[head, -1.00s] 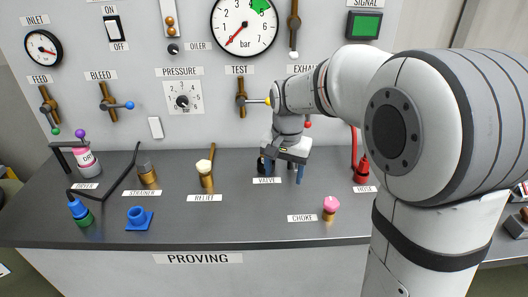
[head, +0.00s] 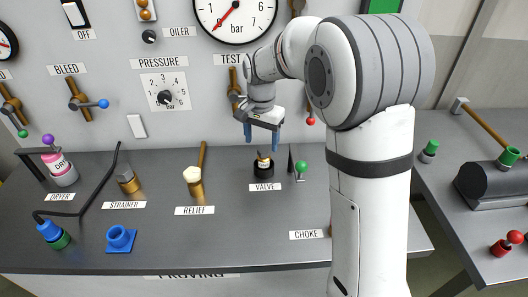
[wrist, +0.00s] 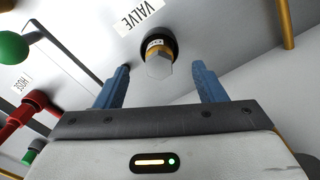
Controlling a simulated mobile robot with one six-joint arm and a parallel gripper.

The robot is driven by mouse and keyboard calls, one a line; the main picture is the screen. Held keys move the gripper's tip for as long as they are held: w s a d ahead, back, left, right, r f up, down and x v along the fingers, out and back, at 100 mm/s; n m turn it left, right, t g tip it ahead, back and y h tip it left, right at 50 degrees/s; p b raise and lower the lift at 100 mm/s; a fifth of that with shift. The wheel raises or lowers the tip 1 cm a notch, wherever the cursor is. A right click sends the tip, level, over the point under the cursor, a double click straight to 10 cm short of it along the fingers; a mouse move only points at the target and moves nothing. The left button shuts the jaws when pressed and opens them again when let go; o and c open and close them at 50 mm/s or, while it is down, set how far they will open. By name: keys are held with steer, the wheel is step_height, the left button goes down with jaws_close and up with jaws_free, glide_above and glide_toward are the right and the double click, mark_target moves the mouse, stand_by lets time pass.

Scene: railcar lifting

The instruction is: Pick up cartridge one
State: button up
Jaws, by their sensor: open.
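The cartridge (head: 264,162) stands upright in a black round seat (head: 263,171) behind the VALVE label (head: 265,187). It has a brass body, a white tag and a pale hexagonal top. In the wrist view the cartridge (wrist: 159,66) shows just beyond the gap between my fingers; its tag is too small to read surely. My gripper (head: 262,144), with two blue fingers, is open and empty above and slightly behind the cartridge in the head view. The gripper also shows in the wrist view (wrist: 161,72), its fingers apart on either side, apparently not touching the cartridge.
A black bracket with a green knob (head: 301,166) stands close right of the seat. The brass relief part (head: 195,183) with its handle is to the left. The panel with the gauge (head: 235,18) rises behind.

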mark_target(264, 149)
steer(key=f, duration=0.4)
steer(key=w+f+p, duration=0.1)
steer(key=f, duration=0.1)
steer(key=shift+d+f, duration=0.1)
steer(key=shift+d, duration=0.25)
steer(key=shift+s+f, duration=0.1)
steer(key=shift+f, duration=0.5)
steer(key=shift+c, duration=0.4)
jaws_close()
steer(key=shift+r, duration=0.1)
